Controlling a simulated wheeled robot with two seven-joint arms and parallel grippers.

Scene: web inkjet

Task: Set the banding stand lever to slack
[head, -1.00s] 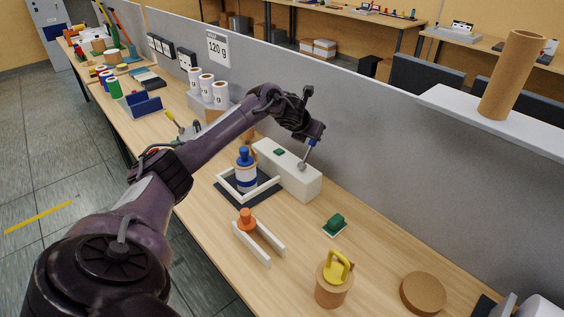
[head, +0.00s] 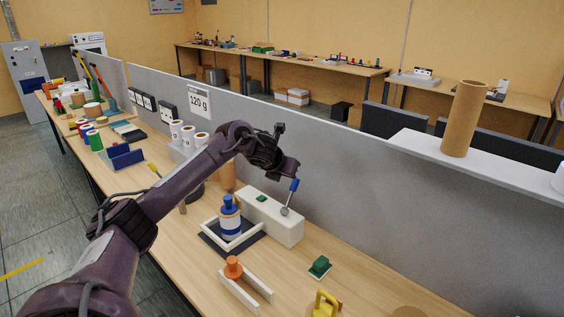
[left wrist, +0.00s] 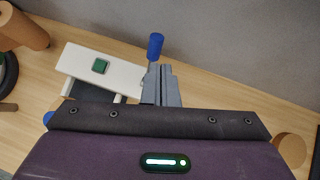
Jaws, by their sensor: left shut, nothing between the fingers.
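The banding stand is a white box (head: 258,216) with a green button (head: 262,198) on top. Its lever (head: 294,186) has a blue grip on a grey stem and leans slightly right in the head view. My left gripper (head: 291,172) is at the lever's upper end, shut and empty. In the left wrist view the shut fingers (left wrist: 162,85) are close beside the blue grip (left wrist: 155,46) and hide the lower stem. I cannot tell whether they touch it. The white box (left wrist: 100,72) also shows there. My right gripper is not in view.
A blue-and-white bottle-like item (head: 229,220) stands in a white frame left of the box. An orange-knobbed piece (head: 233,267), a green block (head: 320,266) and a yellow handle (head: 325,304) are nearer. A grey partition (head: 350,190) runs behind.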

